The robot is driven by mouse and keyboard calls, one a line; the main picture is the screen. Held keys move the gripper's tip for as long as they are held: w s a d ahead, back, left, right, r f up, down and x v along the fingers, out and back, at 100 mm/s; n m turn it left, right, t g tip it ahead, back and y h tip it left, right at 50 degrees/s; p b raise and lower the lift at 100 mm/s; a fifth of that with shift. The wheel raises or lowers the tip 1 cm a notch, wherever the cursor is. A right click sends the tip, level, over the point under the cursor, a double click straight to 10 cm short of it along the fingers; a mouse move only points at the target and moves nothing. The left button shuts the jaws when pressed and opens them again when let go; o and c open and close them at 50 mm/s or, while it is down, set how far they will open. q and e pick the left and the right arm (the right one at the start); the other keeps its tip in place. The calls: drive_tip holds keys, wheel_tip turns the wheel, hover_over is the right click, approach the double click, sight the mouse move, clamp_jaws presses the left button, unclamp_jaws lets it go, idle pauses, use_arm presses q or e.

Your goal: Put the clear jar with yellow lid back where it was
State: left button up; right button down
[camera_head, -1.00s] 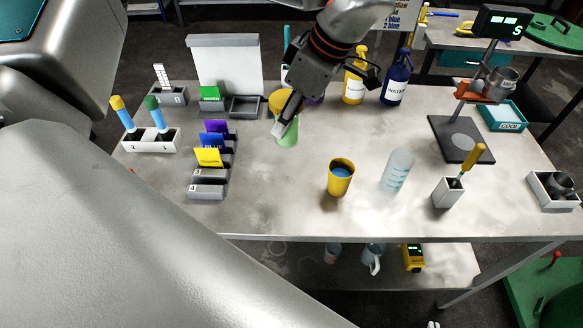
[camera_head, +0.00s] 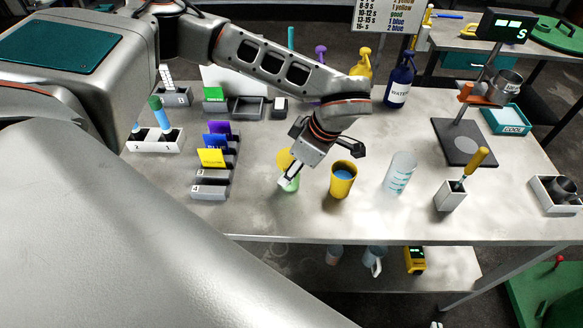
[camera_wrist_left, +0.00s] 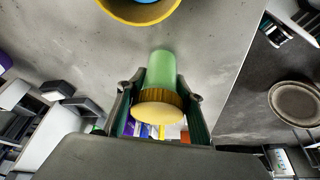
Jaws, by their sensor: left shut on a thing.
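My left gripper (camera_head: 288,181) is shut on the clear jar, which has a green tint or green contents and a yellow lid (camera_head: 284,159). The jar (camera_head: 294,185) is over the middle front of the table, left of the yellow cup, partly hidden by the gripper. I cannot tell whether its base touches the table. In the left wrist view the jar's green body (camera_wrist_left: 161,70) shows between the two fingers, with the yellow lid (camera_wrist_left: 158,108) nearest the camera. My right gripper is not in view.
A yellow cup (camera_head: 342,182) with blue contents stands close to the right. Beyond it are a clear beaker (camera_head: 400,172) and a white holder (camera_head: 449,196). Card slots (camera_head: 212,190) stand to the left, a dark tray (camera_head: 246,107) behind. Table front edge (camera_head: 400,240) is near.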

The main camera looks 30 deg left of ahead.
use_arm(q)
drive_tip(key=shift+f, duration=0.15)
drive_tip(key=o, duration=1.2)
drive_tip(key=b+v, duration=0.1)
drive_tip(key=v, duration=1.1)
